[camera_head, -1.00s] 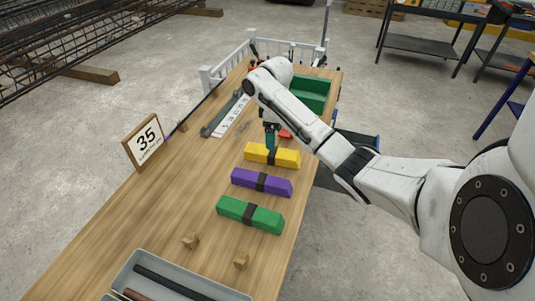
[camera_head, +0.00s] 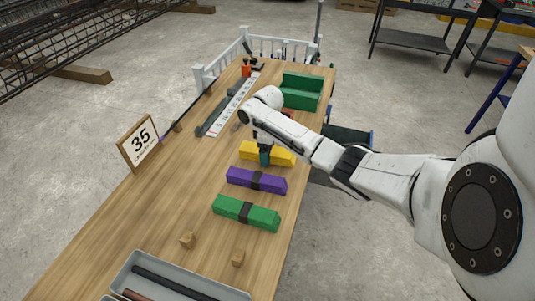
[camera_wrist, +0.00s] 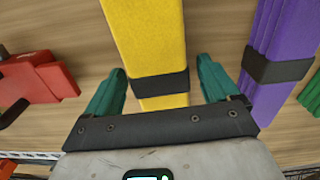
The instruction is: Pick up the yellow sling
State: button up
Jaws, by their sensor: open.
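The yellow sling (camera_head: 281,158) is a folded yellow bundle with a dark band around its middle, lying on the wooden table. In the wrist view the yellow sling (camera_wrist: 147,40) runs up the picture between the fingers, its dark band (camera_wrist: 160,84) just ahead of the palm. My gripper (camera_head: 264,158) is over the sling's middle and partly hides it in the head view. In the wrist view my gripper (camera_wrist: 162,85) is open, with one green finger on each side of the sling and visible gaps. The sling is not gripped.
A purple sling (camera_head: 241,177) and a green sling (camera_head: 236,208) lie nearer on the table (camera_head: 160,215). A red tool (camera_wrist: 40,80) lies on the sling's other side. A green bin (camera_head: 301,93) stands farther back. A sign (camera_head: 139,141) stands at the left edge.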

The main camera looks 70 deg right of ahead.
jog(key=shift+c, duration=0.4)
jog(key=c, duration=1.5)
grip_shut()
jog(key=shift+w+r, duration=0.1)
jog(key=shift+r, duration=0.1)
